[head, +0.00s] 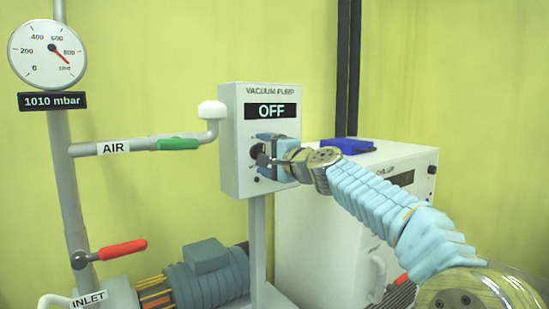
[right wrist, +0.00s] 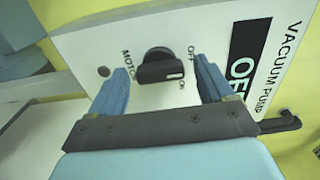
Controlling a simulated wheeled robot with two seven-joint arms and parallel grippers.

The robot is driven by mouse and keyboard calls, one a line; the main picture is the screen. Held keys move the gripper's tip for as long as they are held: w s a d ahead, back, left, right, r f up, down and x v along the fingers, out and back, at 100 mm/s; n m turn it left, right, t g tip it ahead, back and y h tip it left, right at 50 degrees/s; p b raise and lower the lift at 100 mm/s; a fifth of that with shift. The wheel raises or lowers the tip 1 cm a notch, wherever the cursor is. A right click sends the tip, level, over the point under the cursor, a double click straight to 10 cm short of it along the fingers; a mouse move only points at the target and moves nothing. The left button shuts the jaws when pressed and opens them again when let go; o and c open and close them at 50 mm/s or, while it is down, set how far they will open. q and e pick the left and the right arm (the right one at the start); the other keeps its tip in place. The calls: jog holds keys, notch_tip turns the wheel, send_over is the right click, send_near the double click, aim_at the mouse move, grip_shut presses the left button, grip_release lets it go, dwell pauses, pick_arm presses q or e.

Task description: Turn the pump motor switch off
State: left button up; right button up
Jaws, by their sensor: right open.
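The white vacuum pump box (head: 233,160) stands on a post in the middle of the head view, and its display (head: 271,110) reads OFF. My right gripper (right wrist: 162,82) is open, with one blue finger on each side of the knob and gaps visible between. In the head view the right gripper (head: 270,153) partly hides the knob. My left gripper is not in view.
A white chiller (head: 325,235) with a blue object (head: 347,146) on top stands behind my right arm. Left of the box are the AIR pipe with a green handle (head: 178,144), a red handle (head: 123,249), a gauge (head: 47,53) and the pump motor (head: 207,275).

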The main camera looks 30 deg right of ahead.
jog(key=s+d+b, duration=0.1)
jog(key=s+b, duration=0.1)
jog(key=s, duration=1.1)
jog(key=shift+s, duration=0.25)
